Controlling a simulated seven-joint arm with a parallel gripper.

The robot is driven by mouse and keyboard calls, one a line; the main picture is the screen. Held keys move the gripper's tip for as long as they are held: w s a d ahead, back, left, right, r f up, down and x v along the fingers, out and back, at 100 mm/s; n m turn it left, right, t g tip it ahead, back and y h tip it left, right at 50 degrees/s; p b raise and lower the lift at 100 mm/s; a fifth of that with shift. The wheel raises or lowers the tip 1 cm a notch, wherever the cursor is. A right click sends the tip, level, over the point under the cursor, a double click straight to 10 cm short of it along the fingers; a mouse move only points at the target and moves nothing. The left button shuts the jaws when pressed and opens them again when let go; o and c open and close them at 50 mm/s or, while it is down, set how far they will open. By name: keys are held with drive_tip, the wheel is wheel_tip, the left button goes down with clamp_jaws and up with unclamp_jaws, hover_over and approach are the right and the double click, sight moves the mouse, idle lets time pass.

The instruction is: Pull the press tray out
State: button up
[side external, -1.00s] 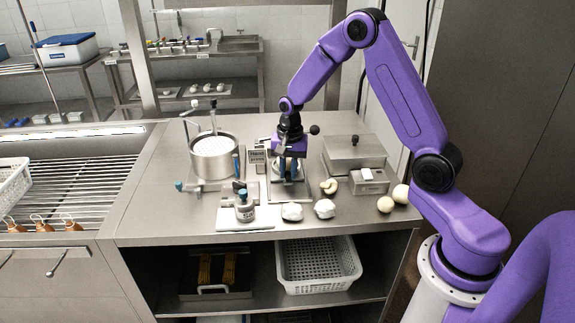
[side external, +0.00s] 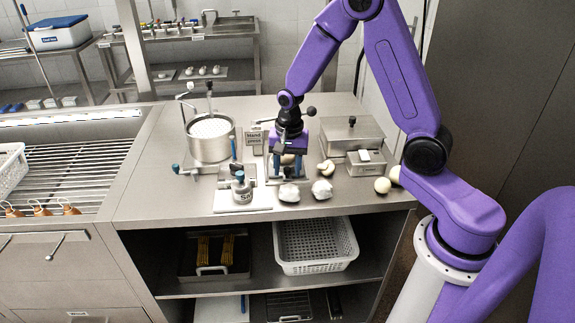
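A hand press stands near the middle of the steel counter, beside its label (side external: 253,139). My gripper (side external: 286,172) is pointed down at the press, and its purple body hides much of it. The press tray is mostly hidden behind and under my gripper, so I cannot tell where its edges are. My fingers reach low, close to the counter. They are too small to tell whether they are open or shut, or touching the tray. A lever with a dark knob (side external: 311,111) shows just right of my wrist.
A perforated pot (side external: 209,153) stands left of the press. A lidded steel box (side external: 352,130) is on the right. White wrapped lumps (side external: 322,189) and pale balls (side external: 382,185) lie in front and to the right. A small weight (side external: 241,188) sits front left.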

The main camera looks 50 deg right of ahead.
wheel_tip(320, 180, up, 17)
drive_tip(key=shift+s+d+r, duration=0.2)
drive_tip(key=shift+s, duration=0.05)
idle(0.5)
drive_tip(key=s+a+f+n, duration=0.1)
drive_tip(key=s+a+n, duration=0.1)
drive_tip(key=s+n, duration=0.5)
drive_tip(key=s+a+f+n, duration=0.2)
drive_tip(key=s+a+n, duration=0.1)
drive_tip(key=s+n, duration=0.5)
drive_tip(key=s+a+f+n, duration=0.1)
drive_tip(key=s+a+n, duration=0.1)
drive_tip(key=s+n, duration=0.6)
drive_tip(key=s, duration=0.3)
drive_tip(key=shift+s+a+f, duration=0.25)
drive_tip(key=shift+s+a, duration=0.05)
drive_tip(key=shift+s, duration=0.05)
